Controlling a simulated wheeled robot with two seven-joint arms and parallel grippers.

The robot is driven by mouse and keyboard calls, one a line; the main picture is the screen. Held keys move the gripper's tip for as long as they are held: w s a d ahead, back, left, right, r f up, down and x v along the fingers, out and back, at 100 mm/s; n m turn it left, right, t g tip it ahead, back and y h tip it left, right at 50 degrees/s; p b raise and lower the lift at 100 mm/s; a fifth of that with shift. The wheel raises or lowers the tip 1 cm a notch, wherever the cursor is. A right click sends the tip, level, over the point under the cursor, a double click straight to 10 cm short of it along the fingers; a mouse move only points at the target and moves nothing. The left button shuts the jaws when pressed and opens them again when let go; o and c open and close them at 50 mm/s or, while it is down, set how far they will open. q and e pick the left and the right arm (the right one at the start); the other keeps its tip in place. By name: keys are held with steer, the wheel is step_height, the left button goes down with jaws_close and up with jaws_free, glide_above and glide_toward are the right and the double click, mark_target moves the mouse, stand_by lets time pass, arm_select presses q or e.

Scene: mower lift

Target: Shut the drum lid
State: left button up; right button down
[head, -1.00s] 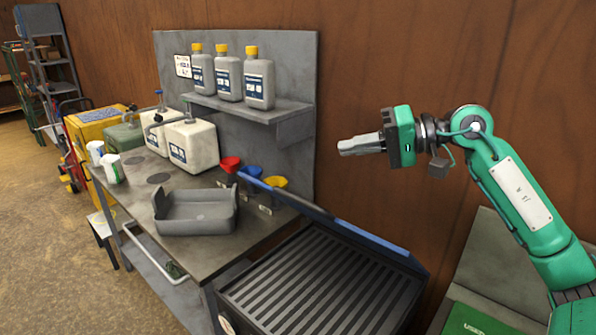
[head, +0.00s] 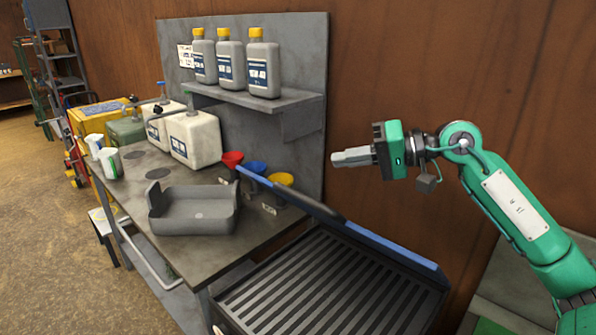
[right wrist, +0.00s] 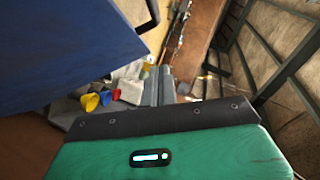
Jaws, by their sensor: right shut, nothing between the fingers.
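A raised, blue-edged panel (head: 385,250), like an open lid, stands along the far side of a black ribbed surface (head: 330,285) at the bottom of the head view. I cannot tell for sure that it is the drum lid, and no drum body shows plainly. My right gripper (head: 352,157) is shut and empty, in the air above and beyond the panel, pointing left. In the right wrist view my fingers (right wrist: 158,88) are together. A large blue surface (right wrist: 75,50) fills the upper left there, beside the fingers. My left gripper is out of view.
A metal bench holds a grey tray (head: 195,213), white jugs (head: 195,140) and red, blue and yellow funnels (head: 281,179). Grey bottles (head: 263,70) stand on a shelf (head: 255,97) above. A wooden wall (head: 410,60) is behind; a grey panel (head: 520,268) is low at right.

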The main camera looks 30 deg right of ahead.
steer(key=p+x, duration=0.2)
steer(key=x, duration=0.1)
steer(key=p+x, duration=0.2)
steer(key=x, duration=0.1)
steer(key=shift+w+a+r, duration=0.15)
steer(key=shift+w+a, duration=0.05)
steer(key=shift+a, duration=0.05)
steer(key=shift+a+f+p, duration=0.6)
steer(key=shift+a+f, duration=0.1)
steer(key=shift+a, duration=0.35)
steer(key=shift+s+a+f+p, duration=0.1)
steer(key=shift+a+f+p, duration=0.25)
steer(key=shift+a+f, duration=0.3)
